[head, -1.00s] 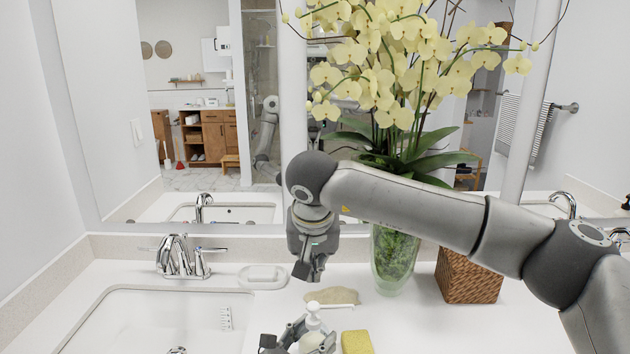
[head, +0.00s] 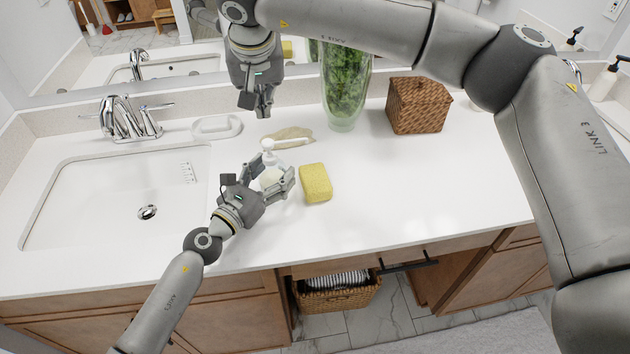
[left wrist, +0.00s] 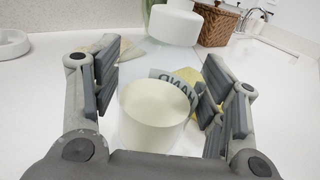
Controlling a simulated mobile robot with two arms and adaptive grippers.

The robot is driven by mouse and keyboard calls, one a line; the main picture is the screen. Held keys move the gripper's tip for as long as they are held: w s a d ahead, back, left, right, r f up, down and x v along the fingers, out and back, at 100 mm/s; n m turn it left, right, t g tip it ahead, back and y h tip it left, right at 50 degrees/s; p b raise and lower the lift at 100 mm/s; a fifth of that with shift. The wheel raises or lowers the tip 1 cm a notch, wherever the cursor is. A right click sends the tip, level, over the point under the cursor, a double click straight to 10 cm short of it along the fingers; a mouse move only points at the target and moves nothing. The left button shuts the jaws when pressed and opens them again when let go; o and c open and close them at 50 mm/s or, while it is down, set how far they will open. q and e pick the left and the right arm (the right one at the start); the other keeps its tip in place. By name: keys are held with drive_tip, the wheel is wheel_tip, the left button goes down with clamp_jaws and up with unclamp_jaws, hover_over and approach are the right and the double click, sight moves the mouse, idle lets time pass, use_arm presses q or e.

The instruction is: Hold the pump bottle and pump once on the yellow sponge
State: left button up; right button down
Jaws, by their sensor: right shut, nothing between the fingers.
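The pump bottle (head: 270,175), pale with a white pump head (head: 268,146), stands upright on the white counter. My left gripper (head: 279,178) is open, with a finger on either side of the bottle. In the left wrist view, the bottle (left wrist: 152,115) with "HAND" on its label sits between the fingers, with a gap at its left; contact at its right is unclear. The white pump (left wrist: 174,22) rises above it. The yellow sponge (head: 316,183) lies flat on the counter just right of the left gripper. My right gripper (head: 264,112) is shut and empty, pointing down behind the bottle.
A sink (head: 110,200) with a faucet is at left, beside a white soap dish (head: 217,127). A beige item (head: 288,137) lies behind the bottle. A glass vase (head: 345,95) and a wicker box (head: 418,105) stand at back. The counter right of the sponge is clear.

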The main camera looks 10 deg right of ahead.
use_arm(q)
drive_tip(key=shift+o, duration=1)
drive_tip(key=v, duration=1.2)
drive_tip(key=shift+f, duration=0.1)
